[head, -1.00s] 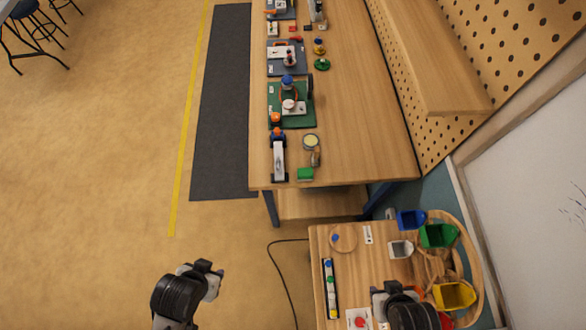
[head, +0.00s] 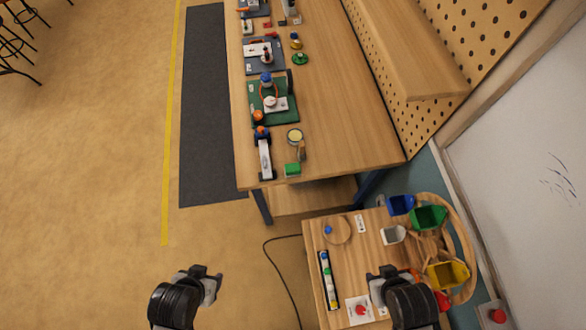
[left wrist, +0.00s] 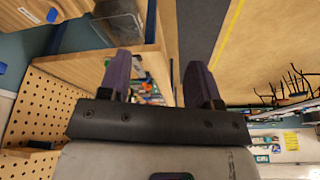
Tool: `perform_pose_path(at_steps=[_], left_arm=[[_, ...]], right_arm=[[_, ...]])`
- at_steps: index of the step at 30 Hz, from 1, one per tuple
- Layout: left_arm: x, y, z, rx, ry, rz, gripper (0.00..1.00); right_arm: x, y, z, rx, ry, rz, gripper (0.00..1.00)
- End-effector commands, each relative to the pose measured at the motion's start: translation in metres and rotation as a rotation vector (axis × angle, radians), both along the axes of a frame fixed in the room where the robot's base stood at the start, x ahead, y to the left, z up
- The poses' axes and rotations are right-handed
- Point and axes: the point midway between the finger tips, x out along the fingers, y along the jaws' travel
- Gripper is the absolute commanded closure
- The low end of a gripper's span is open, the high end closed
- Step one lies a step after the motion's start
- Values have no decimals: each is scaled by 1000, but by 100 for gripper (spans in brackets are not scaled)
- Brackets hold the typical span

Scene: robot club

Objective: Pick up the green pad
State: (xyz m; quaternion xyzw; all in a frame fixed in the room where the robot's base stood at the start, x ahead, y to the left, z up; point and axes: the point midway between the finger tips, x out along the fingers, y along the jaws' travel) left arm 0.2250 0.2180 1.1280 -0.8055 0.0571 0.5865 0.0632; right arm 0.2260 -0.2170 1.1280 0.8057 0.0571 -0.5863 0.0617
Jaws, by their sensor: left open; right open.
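A small green pad (head: 292,169) lies near the front end of the long wooden workbench (head: 345,130), right of a white car-like model (head: 265,156) and just below a small brown-handled item (head: 301,151). My left gripper (head: 207,272) is open and empty over the floor, well short of the workbench. In the left wrist view its two fingers (left wrist: 160,78) stand apart with nothing between them. My right gripper (head: 386,273) is open over the small side table and away from the pad. The pad cannot be made out in the left wrist view.
The side table (head: 314,238) holds a round wooden disc (head: 337,230), a strip of coloured buttons (head: 328,280), a red button (head: 360,310) and several coloured bins (head: 429,217). A larger green board (head: 285,116) with parts lies farther up the workbench.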

Motion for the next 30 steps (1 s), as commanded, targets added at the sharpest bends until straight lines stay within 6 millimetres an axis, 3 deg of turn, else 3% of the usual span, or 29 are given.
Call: perform_pose_path(at_steps=[11,17,20,23,25,30], left_arm=[[0,0,0,0,0,0,6],[1,-1,0,-3,-2,1,6],[11,-1,2,-3,-26,2,6],[38,0,10,0,-94,1,6],[67,4,22,16,-172,-9,6],[145,10,71,84,-401,-76,6]], right_arm=[[0,0,0,-2,0,2,57],[0,-1,0,-3,0,2,57],[0,-1,-3,-3,0,2,57],[0,-1,-9,-3,0,2,57],[0,-1,-15,-3,0,2,57],[0,-1,-33,-4,0,2,57]])
